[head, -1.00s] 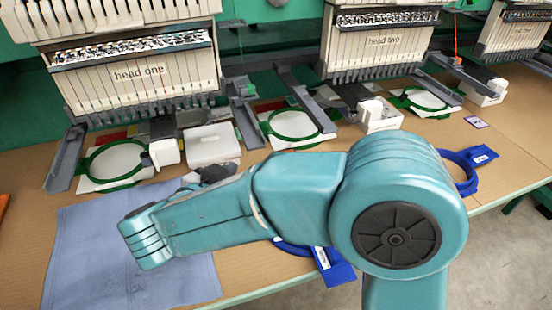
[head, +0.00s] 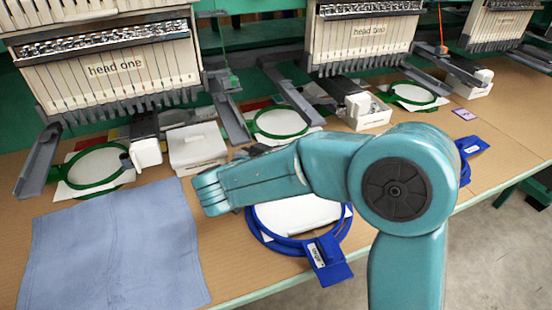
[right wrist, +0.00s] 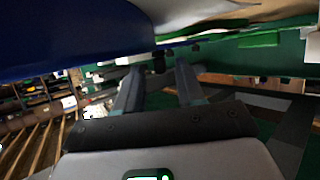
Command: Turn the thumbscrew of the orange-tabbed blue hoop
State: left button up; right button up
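A blue hoop (head: 346,236) with white cloth in it lies at the table's front edge in the head view, partly behind my right arm. Its tab (head: 328,262) is blue with a white label. A second blue hoop (head: 464,172) lies further right, mostly hidden by my arm. I see no orange tab and cannot make out a thumbscrew. My right gripper (right wrist: 158,72) is open in the right wrist view, its dark fingers apart with nothing visible between them. A blurred blue surface (right wrist: 60,35) is close above them. My left gripper is out of view.
A blue-grey cloth (head: 110,250) covers the table's front left. Green hoops (head: 97,188) sit under the machine heads (head: 115,75) along the back. A white box (head: 196,146) stands between two of them. Bare table (head: 510,120) shows at right.

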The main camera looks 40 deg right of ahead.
jog(key=shift+w+d+f, duration=0.15)
jog(key=shift+w+d, duration=0.1)
grip_shut()
jog(key=shift+p, duration=0.4)
jog(key=m+g+p, duration=0.2)
jog(key=p, duration=0.2)
jog(key=m+g+h+p, duration=0.1)
jog(key=m+g+p, duration=0.1)
jog(key=g+p, duration=0.1)
jog(key=m+g+p, duration=0.2)
jog(key=p, duration=0.3)
jog(key=shift+w+a+r+m, duration=0.1)
jog(key=shift+w+r+m, duration=0.2)
jog(key=shift+w, duration=0.1)
jog(key=shift+w+f+m+g+p, duration=0.1)
jog(key=shift+f+m+g+p, duration=0.05)
jog(key=shift+m+g+p, duration=0.65)
jog(key=shift+w+f+m+g+p, duration=0.1)
jog(key=shift+m+g+p, duration=0.45)
jog(key=shift+g, duration=0.45)
